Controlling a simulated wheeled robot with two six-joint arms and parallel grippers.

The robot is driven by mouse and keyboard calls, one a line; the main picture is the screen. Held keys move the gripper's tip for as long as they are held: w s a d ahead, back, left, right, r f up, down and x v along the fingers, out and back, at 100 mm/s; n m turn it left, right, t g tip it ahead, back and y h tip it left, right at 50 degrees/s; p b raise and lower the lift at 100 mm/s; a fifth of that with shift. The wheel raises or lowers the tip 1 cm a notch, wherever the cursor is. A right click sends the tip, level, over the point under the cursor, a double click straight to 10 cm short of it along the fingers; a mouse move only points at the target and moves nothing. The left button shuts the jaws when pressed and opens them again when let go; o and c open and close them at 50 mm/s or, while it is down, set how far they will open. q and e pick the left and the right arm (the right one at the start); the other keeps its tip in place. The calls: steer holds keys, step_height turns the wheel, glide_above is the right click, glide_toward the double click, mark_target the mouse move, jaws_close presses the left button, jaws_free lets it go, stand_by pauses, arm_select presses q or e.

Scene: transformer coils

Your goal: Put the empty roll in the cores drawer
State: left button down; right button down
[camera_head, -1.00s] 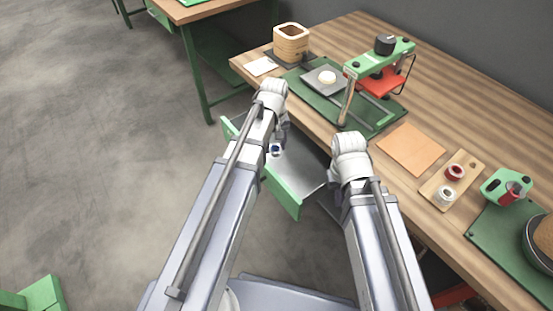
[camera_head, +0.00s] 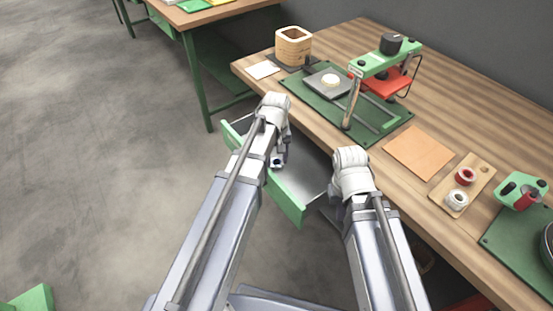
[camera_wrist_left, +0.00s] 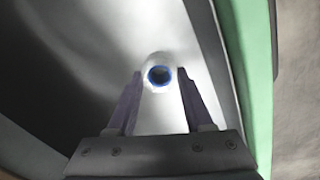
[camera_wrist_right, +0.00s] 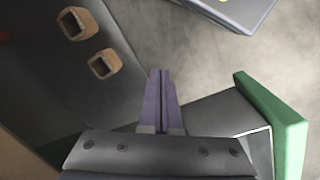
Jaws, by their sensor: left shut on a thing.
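The empty roll, a small white tube with a blue rim around its hole, is between the fingers of my left gripper (camera_wrist_left: 160,85) in the left wrist view (camera_wrist_left: 147,80). My left gripper is shut on it, over the inside of an open drawer with a green front (camera_head: 287,203). The green front also shows at the right of the left wrist view (camera_wrist_left: 250,60). The gap between roll and drawer floor is unclear. My right gripper (camera_wrist_right: 160,73) is shut and empty, beside a green-fronted drawer (camera_wrist_right: 285,120). Its fingers are hidden in the head view.
The wooden bench holds a wooden container (camera_head: 292,46), a green press (camera_head: 380,62) and a small board (camera_head: 466,190) with two spools. Two squarish wooden rings (camera_wrist_right: 78,23) (camera_wrist_right: 105,63) lie on a dark surface. Open floor lies to the left.

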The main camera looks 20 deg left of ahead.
arm_select(q)
steer(key=shift+c, duration=1.4)
jaws_free()
steer(key=shift+f, duration=0.1)
step_height(320, 180, up, 12)
steer(key=p, duration=1.3)
steer(key=s+d+m+y, duration=0.1)
steer(key=s+d+m, duration=0.8)
steer(key=s, duration=0.5)
steer(key=shift+s+d+r+m+b, duration=0.2)
steer(key=shift+s+d+m+b, duration=0.1)
steer(key=shift+d, duration=0.55)
